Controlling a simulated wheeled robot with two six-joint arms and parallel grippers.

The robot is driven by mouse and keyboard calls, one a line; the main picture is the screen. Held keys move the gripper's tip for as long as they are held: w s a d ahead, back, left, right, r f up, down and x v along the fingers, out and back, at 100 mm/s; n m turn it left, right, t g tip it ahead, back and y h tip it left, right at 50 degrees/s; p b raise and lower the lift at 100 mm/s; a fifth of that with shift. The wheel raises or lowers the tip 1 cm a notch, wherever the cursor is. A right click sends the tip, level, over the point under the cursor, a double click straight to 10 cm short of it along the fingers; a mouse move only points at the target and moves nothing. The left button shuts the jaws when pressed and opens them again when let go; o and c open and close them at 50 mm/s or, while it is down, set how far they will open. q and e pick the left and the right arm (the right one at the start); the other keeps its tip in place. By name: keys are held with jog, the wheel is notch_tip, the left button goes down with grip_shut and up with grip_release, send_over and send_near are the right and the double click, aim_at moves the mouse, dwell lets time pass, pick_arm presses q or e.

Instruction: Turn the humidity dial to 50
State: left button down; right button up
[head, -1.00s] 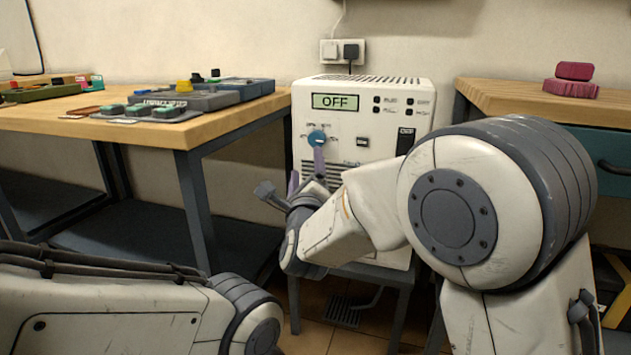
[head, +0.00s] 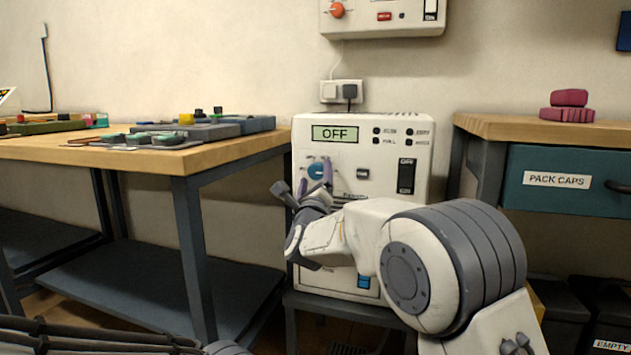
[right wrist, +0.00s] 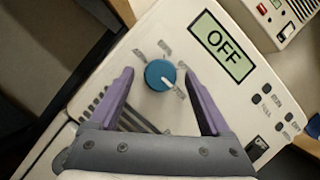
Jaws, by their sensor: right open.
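The blue round dial (head: 316,172) is on the front of a white box unit (head: 300,262), below a green display (head: 335,134) that reads OFF. In the right wrist view the dial (right wrist: 159,76) has a white pointer mark towards its lower right, with printed labels around it too small to read. My right gripper (head: 314,182) is open, its two purple fingers on either side of the dial. In the right wrist view there are gaps between both fingers and the dial. I cannot tell whether the fingertips reach its depth. My left gripper is out of view.
A black rocker switch (head: 406,176) and small buttons are on the unit's right side. A workbench (head: 150,162) with devices stands left; a wooden-topped bench (head: 500,126) with a drawer stands right. A wall box (head: 385,18) hangs above the socket (head: 341,92).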

jog(key=shift+w+r, duration=0.1)
grip_shut()
